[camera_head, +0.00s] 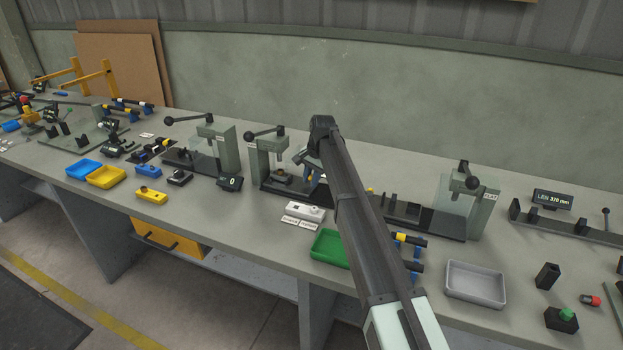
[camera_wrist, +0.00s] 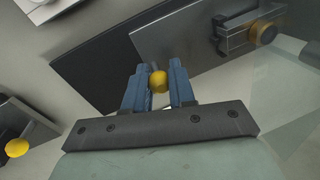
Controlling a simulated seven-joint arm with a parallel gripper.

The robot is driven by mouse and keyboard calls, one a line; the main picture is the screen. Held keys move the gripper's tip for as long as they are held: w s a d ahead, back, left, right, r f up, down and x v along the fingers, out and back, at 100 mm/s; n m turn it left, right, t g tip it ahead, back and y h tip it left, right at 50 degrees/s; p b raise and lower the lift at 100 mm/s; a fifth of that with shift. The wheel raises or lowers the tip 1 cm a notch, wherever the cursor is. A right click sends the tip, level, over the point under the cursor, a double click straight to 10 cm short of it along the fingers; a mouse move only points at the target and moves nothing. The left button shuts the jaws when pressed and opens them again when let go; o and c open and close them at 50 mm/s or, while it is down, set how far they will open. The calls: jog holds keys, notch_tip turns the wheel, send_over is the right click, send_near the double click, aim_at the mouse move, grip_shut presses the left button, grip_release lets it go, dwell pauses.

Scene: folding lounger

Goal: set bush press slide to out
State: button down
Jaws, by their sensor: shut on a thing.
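My gripper (camera_head: 316,178) is low beside the middle press (camera_head: 264,158), just right of its upright; my arm hides part of that place. In the wrist view my gripper's two blue fingers (camera_wrist: 159,88) are shut on a yellow round knob (camera_wrist: 158,82). Beyond the knob lies a flat grey metal plate (camera_wrist: 170,45) next to a dark base strip (camera_wrist: 100,65). A block with a brass-coloured round piece (camera_wrist: 263,33) sits on the plate at upper right. The slide's exact position along its base cannot be told.
Another yellow knob (camera_wrist: 17,147) shows at lower left in the wrist view. A second press (camera_head: 220,150) stands to the left and another (camera_head: 472,200) to the right. A white box (camera_head: 304,211), green tray (camera_head: 329,247) and grey tray (camera_head: 475,284) lie toward the front edge.

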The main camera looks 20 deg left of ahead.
dwell(0.3)
jog(key=d, duration=1.3)
jog(key=shift+d, duration=0.35)
jog(key=c, duration=1.3)
grip_release()
jog(key=o, duration=0.3)
notch_tip(320, 180, up, 14)
jog(key=d, duration=0.2)
jog(key=shift+s+d+f, duration=0.2)
jog(key=shift+s+f, duration=0.05)
